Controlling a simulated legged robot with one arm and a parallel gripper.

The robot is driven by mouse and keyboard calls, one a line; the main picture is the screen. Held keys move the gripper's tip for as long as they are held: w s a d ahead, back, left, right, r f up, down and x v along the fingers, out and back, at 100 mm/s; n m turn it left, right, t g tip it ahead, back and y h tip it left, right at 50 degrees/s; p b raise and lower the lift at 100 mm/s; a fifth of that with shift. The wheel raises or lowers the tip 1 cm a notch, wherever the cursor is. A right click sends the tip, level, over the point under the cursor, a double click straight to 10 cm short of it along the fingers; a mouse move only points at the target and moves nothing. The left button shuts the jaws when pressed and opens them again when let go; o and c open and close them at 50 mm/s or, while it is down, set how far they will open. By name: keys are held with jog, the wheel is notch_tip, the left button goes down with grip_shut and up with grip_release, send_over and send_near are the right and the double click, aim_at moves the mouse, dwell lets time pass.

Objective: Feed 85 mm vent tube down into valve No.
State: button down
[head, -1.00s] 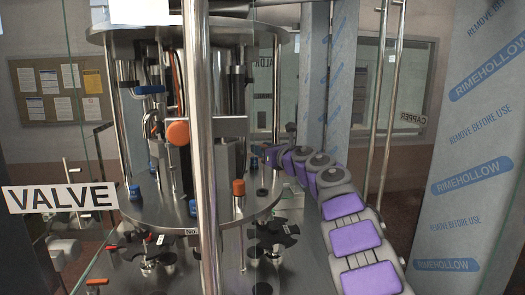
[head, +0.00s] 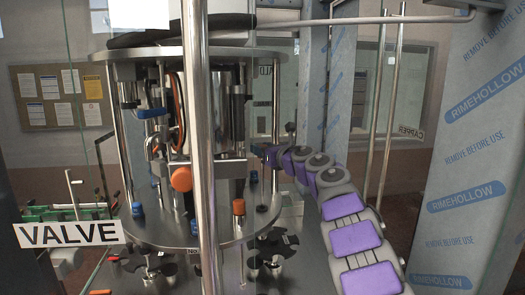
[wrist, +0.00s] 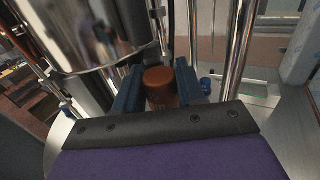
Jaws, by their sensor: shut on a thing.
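In the wrist view, my gripper (wrist: 158,90) has its two dark blue fingers on either side of an orange-brown cylinder (wrist: 161,84) and is shut on it. Its lower end is hidden behind my wrist, and I cannot tell whether it is the vent tube. In the head view my arm reaches from the lower right into the filler; the fingers are hard to make out behind its parts. The filler's round lower plate (head: 215,228) carries an orange-capped post (head: 238,207) and blue-capped posts (head: 137,209). No valve number is readable, so I cannot tell which valve is meant.
A bright steel upright (head: 203,140) stands in front of the filler. An orange knob (head: 181,179) sticks out beside it. A VALVE sign (head: 68,233) is at left, and a film-wrapped panel (head: 468,150) is at right. A large steel cylinder (wrist: 85,30) is close to my left finger.

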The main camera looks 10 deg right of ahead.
jog(key=shift+r+p, duration=2.25)
jog(key=shift+r, duration=0.3)
jog(key=shift+r+p, duration=0.6)
jog(key=shift+r, duration=0.6)
jog(key=shift+f, duration=0.15)
